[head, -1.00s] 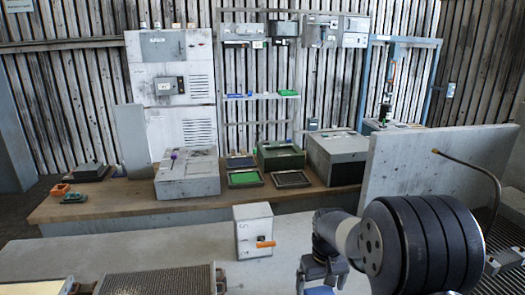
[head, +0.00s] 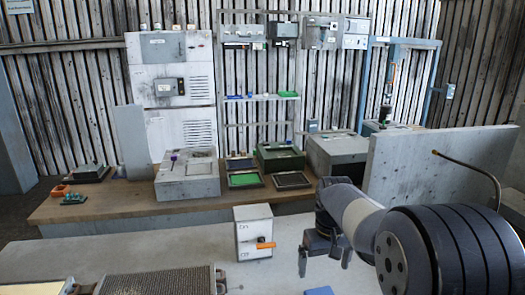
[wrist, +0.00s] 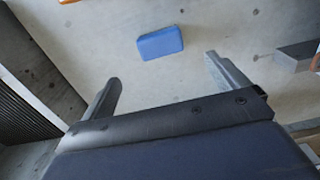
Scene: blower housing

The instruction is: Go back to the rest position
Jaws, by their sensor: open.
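My gripper (head: 324,262) is open and empty, raised above the pale grey bench at the right of the head view. In the wrist view my gripper (wrist: 165,80) shows its two fingers spread wide with nothing between them. A blue block (wrist: 160,42) lies on the bench surface beyond the fingertips, apart from them. The same blue block (head: 319,291) is cut off by the bottom edge of the head view, below my gripper.
A white switch box (head: 252,232) with an orange handle stands on the bench left of my gripper. A finned metal block (head: 160,284) lies at the front left. An upright grey panel (head: 430,165) stands behind my arm at the right. Bare bench lies between.

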